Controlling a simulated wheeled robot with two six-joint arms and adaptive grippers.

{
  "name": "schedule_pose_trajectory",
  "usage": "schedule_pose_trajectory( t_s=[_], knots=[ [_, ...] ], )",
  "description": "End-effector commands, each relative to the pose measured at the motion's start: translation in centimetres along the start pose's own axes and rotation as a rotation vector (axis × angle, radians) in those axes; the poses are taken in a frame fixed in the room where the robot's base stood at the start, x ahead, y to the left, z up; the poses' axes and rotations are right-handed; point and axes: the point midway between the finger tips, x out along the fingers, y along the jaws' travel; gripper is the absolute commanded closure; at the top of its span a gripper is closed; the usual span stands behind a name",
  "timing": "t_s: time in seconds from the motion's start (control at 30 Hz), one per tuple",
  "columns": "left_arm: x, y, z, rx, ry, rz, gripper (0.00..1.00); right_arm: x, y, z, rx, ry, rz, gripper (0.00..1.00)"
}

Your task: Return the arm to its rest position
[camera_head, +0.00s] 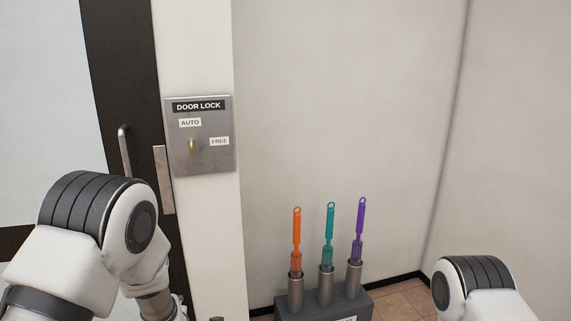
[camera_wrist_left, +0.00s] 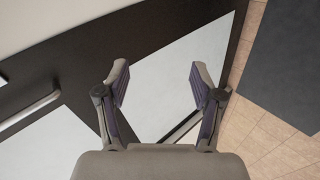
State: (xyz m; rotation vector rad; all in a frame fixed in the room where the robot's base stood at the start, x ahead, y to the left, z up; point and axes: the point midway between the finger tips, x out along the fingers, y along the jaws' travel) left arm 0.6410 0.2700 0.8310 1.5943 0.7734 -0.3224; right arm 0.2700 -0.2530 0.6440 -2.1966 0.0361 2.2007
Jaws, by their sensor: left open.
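My left arm (camera_head: 100,240) comes in from the left in the head view, bent in front of the door. Its gripper is below the picture there. In the left wrist view my left gripper (camera_wrist_left: 156,88) is open, with nothing between its fingers. It points toward the dark-framed door with pale panels. My right arm (camera_head: 475,285) shows only as a bent joint at the bottom right of the head view. The right gripper is out of the picture.
A door lock plate (camera_head: 203,150) with a brass knob is on the wall post beside the door handle (camera_head: 125,150). A dark stand (camera_head: 300,311) holds orange, teal and purple brushes in metal cups. A dark mat (camera_wrist_left: 290,60) lies on the tiled floor.

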Motion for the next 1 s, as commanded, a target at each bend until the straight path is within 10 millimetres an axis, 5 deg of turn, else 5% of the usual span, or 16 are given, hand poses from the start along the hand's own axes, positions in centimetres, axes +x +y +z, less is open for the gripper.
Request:
schedule_pose_trajectory(
  t_s=[0.03,0.23,0.3,0.43,0.53,0.63,1.0],
  knots=[
    [0.3,-4.9,-0.5,0.066,-0.009,-0.091,0.33,-0.2,0.0,0.0,0.0,0.0,0.0,0.6],
    [-2.8,-22.9,-2.4,0.438,-0.147,-0.427,0.33,-0.6,0.0,0.0,0.0,0.0,0.0,0.6],
    [-5.7,-28.6,-3.2,0.602,-0.246,-0.537,0.33,-0.7,0.0,0.0,0.0,0.0,0.0,0.6],
    [-13.4,-36.8,-4.2,0.994,-0.561,-0.668,0.33,-0.9,0.0,0.0,0.0,0.0,0.0,0.6],
    [-16.8,-37.8,-3.7,1.317,-0.804,-0.583,0.33,-0.8,0.0,0.0,0.0,0.0,0.0,0.6],
    [-16.9,-37.8,-3.4,1.486,-0.891,-0.502,0.33,-0.8,0.0,0.0,0.0,0.0,0.0,0.6],
    [-16.9,-37.8,-3.4,1.534,-0.908,-0.482,0.33,-0.8,0.0,0.0,0.0,0.0,0.0,0.6]
  ],
)
